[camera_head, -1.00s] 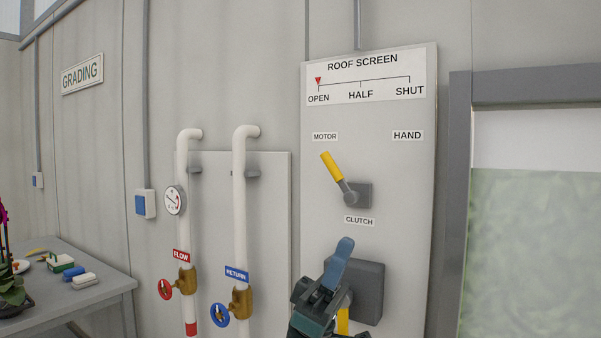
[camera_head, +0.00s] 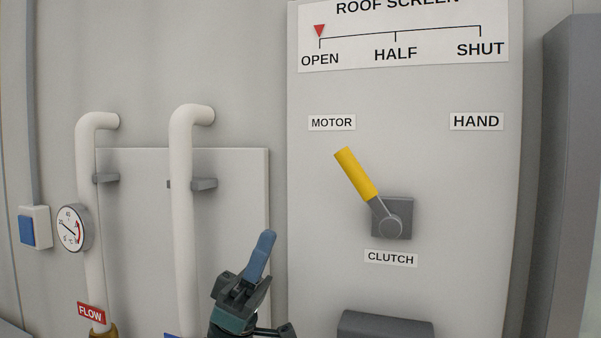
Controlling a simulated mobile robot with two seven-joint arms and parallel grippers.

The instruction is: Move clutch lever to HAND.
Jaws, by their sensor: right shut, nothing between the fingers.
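The clutch lever (camera_head: 357,174) has a yellow grip and a grey pivot block (camera_head: 401,219) on the roof screen panel. It leans up and left, toward the MOTOR label (camera_head: 332,122). The HAND label (camera_head: 476,121) is up and right of the pivot, and the CLUTCH label (camera_head: 390,258) is just below it. My right gripper (camera_head: 262,253) is shut and empty, with its blue fingers pointing up. In the picture it is left of and below the lever, apart from it, by the panel's left edge. My left gripper is not in view.
A dark grey box (camera_head: 386,325) sticks out below the lever. Left of the panel are two white pipes (camera_head: 181,200) with a round gauge (camera_head: 74,229) and a red FLOW tag (camera_head: 91,313). A grey frame (camera_head: 565,180) stands at the right.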

